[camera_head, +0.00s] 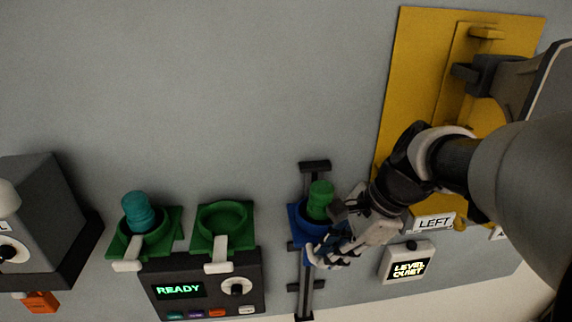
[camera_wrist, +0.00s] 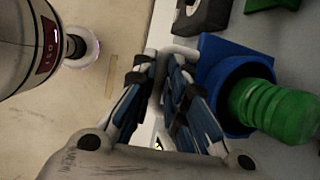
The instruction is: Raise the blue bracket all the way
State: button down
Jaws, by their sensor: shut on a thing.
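The blue bracket (camera_head: 297,222) sits on a dark upright rail (camera_head: 307,276) on the grey wall, in the rail's upper part. A short stretch of rail shows between it and the dark cap (camera_head: 315,166) at the rail's top. A ribbed green cylinder (camera_head: 320,197) stands in the bracket's ring. My gripper (camera_head: 325,256) is at the bracket's lower front. In the wrist view my gripper (camera_wrist: 165,85) is shut on a pale grey bar, which looks like the bracket's handle; the bracket (camera_wrist: 216,62) and the green cylinder (camera_wrist: 272,110) are just right of the fingers.
Left are two green brackets, one empty (camera_head: 247,238), one holding a teal cylinder (camera_head: 138,212). Below them is a dark box with a "READY" screen (camera_head: 178,291). Right are a yellow panel (camera_head: 408,75), a "LEFT" label (camera_head: 434,222) and a "LEVEL QUIET" display (camera_head: 408,269). Wall above the rail is clear.

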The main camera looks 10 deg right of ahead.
jog(key=shift+w+r, duration=0.2)
jog(key=shift+r, duration=0.2)
jog(key=c, duration=2)
grip_release()
jog(key=shift+o, duration=1.4)
jog(key=shift+s, duration=0.25)
jog(key=shift+o, duration=0.6)
jog(key=shift+w+f, duration=0.15)
jog(key=v, duration=1.2)
